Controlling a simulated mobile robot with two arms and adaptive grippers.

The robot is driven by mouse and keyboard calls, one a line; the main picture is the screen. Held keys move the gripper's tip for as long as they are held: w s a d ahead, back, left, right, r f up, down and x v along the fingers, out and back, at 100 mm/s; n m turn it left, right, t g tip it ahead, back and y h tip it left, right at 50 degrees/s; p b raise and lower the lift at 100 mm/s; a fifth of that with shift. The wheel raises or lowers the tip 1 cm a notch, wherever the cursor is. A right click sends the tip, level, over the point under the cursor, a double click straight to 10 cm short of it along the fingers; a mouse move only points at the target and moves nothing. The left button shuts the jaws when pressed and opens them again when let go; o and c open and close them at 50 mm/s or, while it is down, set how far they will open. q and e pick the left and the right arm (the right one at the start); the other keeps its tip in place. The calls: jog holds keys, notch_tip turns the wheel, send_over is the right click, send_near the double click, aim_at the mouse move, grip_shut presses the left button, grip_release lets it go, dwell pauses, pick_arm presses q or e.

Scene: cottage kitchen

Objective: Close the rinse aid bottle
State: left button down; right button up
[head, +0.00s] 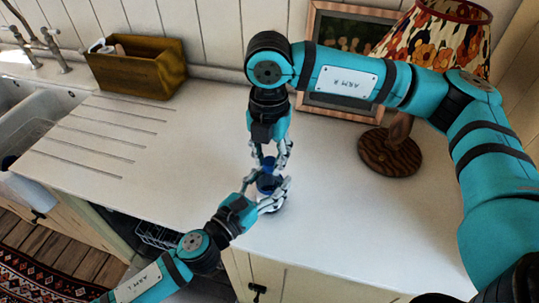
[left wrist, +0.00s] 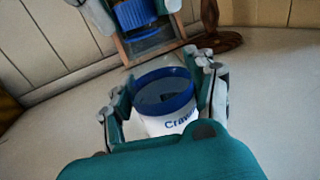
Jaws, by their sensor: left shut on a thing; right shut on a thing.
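The rinse aid bottle (head: 273,208) stands on the white worktop, mostly hidden by my left gripper (head: 267,190) in the head view. In the left wrist view the bottle (left wrist: 167,123) is white with printed lettering, and its blue-rimmed top is open. My left gripper (left wrist: 165,88) is shut around its sides. My right gripper (head: 270,155) points down from above, shut on a blue ribbed cap (left wrist: 134,14). The cap is apart from the bottle, above its mouth. The cap's exact alignment over the mouth is hard to tell.
A wooden box (head: 135,70) stands at the back left, near the sink (head: 20,115). A lamp with a floral shade (head: 440,38) and a wooden base (head: 390,155) stands at the right, beside a framed picture (head: 312,55). The worktop (head: 350,220) around the bottle is clear.

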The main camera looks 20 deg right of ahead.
jog(key=m, duration=1.2)
jog(key=o, duration=0.7)
jog(key=shift+r, duration=0.1)
jog(key=shift+r, duration=2.15)
jog(key=shift+c, duration=0.5)
